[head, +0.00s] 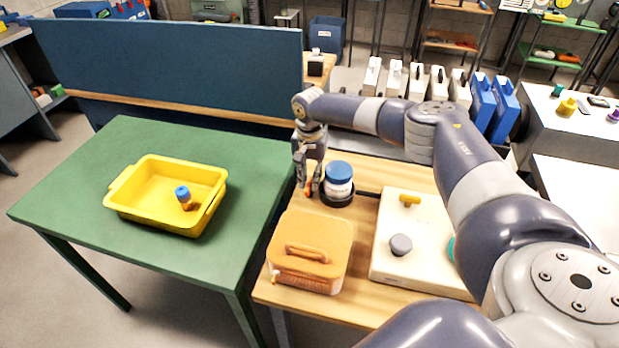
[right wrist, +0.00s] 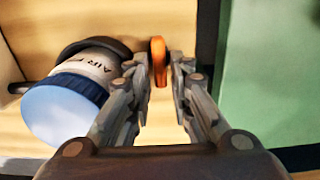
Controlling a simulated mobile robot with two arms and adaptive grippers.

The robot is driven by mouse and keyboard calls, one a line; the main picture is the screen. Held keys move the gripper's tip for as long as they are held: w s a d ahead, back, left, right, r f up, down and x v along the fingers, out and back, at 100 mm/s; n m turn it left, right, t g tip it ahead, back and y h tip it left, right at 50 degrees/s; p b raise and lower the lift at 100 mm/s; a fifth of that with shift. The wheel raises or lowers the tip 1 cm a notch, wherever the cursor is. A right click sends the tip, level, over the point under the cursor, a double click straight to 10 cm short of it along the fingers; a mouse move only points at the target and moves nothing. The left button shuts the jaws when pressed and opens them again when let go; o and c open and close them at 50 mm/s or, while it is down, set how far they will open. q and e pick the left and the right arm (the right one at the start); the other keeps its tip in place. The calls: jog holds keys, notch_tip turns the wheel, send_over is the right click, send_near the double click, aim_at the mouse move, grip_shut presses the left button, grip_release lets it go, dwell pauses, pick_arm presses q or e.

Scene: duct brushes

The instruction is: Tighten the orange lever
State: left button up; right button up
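The orange lever (right wrist: 158,62) stands between the two fingers of my right gripper (right wrist: 160,75) in the right wrist view. The fingers are spread close around it, with a narrow gap seeming to show at the right finger. In the head view the right gripper (head: 308,184) points down at the wooden table, just left of a blue-lidded jar (head: 339,178), and a bit of orange shows between its fingertips. The jar, lettered "AIR F", sits in a dark ring (head: 337,199). What the lever is fixed to is hidden. My left gripper is out of view.
An orange-brown lidded box (head: 312,250) stands in front of the gripper. A pale panel (head: 415,270) with yellow and grey knobs lies to the right. The green table (head: 90,180) at left holds a yellow tray (head: 150,209) with a small blue-capped bottle (head: 184,198). A blue partition (head: 170,65) stands behind.

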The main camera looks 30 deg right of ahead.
jog(key=shift+f, duration=0.25)
jog(key=c, duration=0.4)
grip_shut()
